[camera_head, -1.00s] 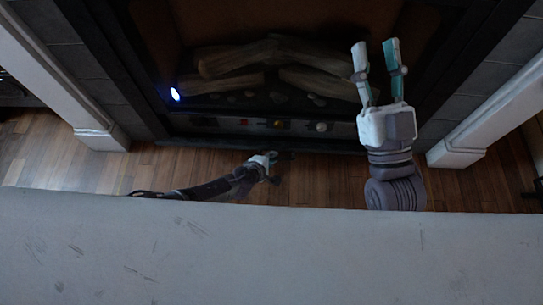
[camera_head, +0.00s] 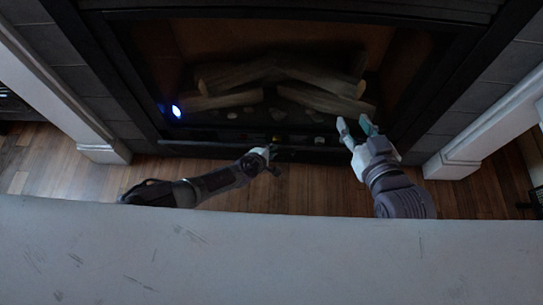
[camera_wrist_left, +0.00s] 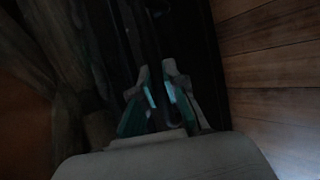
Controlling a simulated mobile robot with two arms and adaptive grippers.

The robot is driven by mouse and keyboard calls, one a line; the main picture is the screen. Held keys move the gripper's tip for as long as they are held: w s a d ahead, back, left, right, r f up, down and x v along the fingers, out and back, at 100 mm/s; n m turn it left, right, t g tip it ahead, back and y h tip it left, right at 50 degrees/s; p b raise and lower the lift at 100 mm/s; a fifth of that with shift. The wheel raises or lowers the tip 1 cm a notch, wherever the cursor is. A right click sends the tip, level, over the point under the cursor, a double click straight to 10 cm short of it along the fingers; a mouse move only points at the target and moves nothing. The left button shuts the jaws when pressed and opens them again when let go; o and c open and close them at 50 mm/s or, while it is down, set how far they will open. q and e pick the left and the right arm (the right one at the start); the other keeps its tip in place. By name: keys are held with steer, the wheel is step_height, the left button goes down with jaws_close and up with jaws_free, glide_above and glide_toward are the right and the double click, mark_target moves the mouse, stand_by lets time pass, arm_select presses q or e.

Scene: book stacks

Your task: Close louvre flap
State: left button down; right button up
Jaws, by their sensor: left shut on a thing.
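The louvre flap (camera_head: 205,148) is a dark, narrow strip along the bottom of the black fireplace. It stands partly raised, and a row of small controls (camera_head: 277,138) still shows just behind its edge. My left gripper (camera_head: 273,158) is at the middle of the flap and shut on its edge. In the left wrist view the fingers (camera_wrist_left: 158,82) of my left gripper pinch the dark edge; the exact contact is too dark to see. My right gripper (camera_head: 354,124) is open and empty, its fingertips apart in front of the firebox, right of the flap's middle.
Logs (camera_head: 280,82) lie in the firebox, with a bright blue-white light (camera_head: 176,111) at its left. White mantel posts (camera_head: 70,100) stand on both sides. A pale mantel shelf (camera_head: 270,260) fills the foreground. The wood floor (camera_head: 160,172) before the fireplace is clear.

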arm_select(q)
steer(key=shift+w+d+r, duration=0.1)
steer(key=shift+w+r, duration=0.15)
steer(key=shift+w, duration=0.5)
steer(key=shift+w+r, duration=0.25)
steer(key=shift+w, duration=0.45)
